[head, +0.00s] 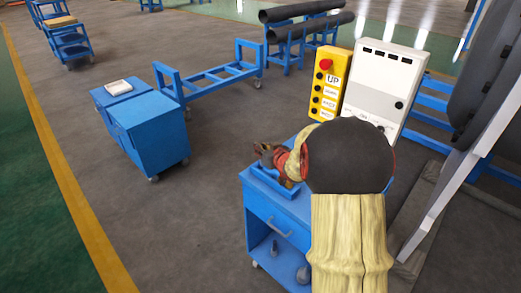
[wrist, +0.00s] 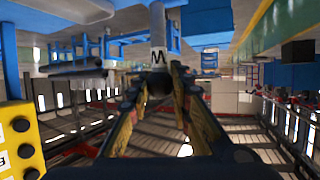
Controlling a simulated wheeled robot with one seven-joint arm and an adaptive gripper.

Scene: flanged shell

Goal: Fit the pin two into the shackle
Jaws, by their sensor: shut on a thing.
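My gripper (head: 266,152) is above the near blue cart, at its tray, with its fingers pointing left in the head view. In the wrist view the two fingers of my gripper (wrist: 160,85) close in on a pale grey bar (wrist: 158,32) with a dark W-like mark, which I take to be pin two. Its gripped end is dark and partly hidden between the fingertips. The shackle cannot be made out in either view; my arm and gripper cover part of the cart top in the head view.
The blue cart (head: 262,213) has a small blue tray (head: 272,181) on top. Behind it stand a yellow button box (head: 328,84) and a white control cabinet (head: 385,82). Another blue cabinet (head: 150,130) stands to the left, with open floor between.

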